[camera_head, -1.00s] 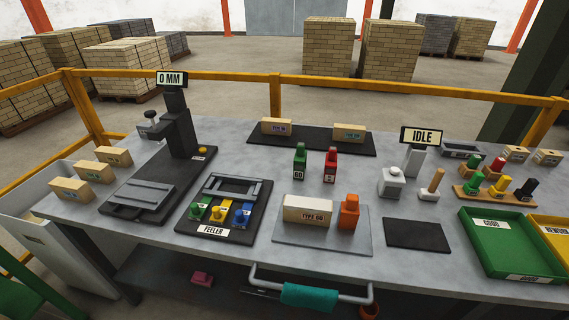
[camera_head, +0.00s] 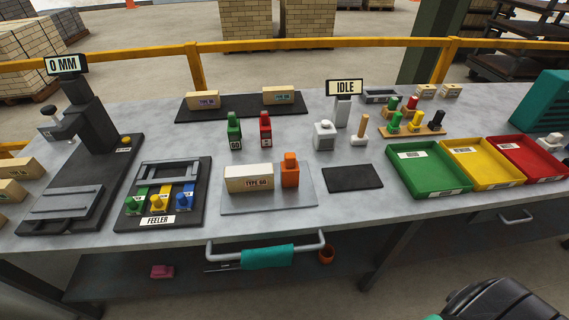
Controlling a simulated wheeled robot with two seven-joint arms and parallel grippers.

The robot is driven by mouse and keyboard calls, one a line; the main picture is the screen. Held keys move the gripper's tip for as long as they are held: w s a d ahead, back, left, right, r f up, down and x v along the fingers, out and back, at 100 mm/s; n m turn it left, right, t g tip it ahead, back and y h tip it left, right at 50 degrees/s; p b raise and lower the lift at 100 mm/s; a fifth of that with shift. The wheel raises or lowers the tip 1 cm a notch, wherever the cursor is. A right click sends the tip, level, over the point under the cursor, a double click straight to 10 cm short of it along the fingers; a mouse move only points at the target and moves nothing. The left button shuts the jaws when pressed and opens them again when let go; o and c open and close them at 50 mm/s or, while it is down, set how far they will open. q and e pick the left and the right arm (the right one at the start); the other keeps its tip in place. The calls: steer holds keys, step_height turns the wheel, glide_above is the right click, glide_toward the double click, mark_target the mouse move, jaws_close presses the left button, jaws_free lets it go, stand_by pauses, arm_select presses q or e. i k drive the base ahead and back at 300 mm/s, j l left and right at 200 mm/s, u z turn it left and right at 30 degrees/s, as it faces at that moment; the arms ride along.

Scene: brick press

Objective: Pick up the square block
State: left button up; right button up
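Several blocks stand on the grey workbench, and I cannot tell for sure which one the task calls square. An orange block (camera_head: 290,172) with a narrower top stands upright on a light grey plate (camera_head: 265,203). Beside it on the plate lies a long pale brick (camera_head: 248,178) with a "TYPE GO" label. Neither of my grippers shows. Nothing is seen held.
A green tray (camera_head: 430,186), a yellow tray and a red tray stand at the right. A dark mat (camera_head: 352,178) lies bare before the whitish block. A feeler board (camera_head: 160,220) and a press (camera_head: 90,120) stand left. A dark rounded shape shows at bottom right.

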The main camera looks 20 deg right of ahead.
mark_target(290, 170)
steer(key=i+j+z, duration=0.2)
steer(key=j, duration=0.4)
steer(key=j+z, duration=0.25)
steer(key=j, duration=0.35)
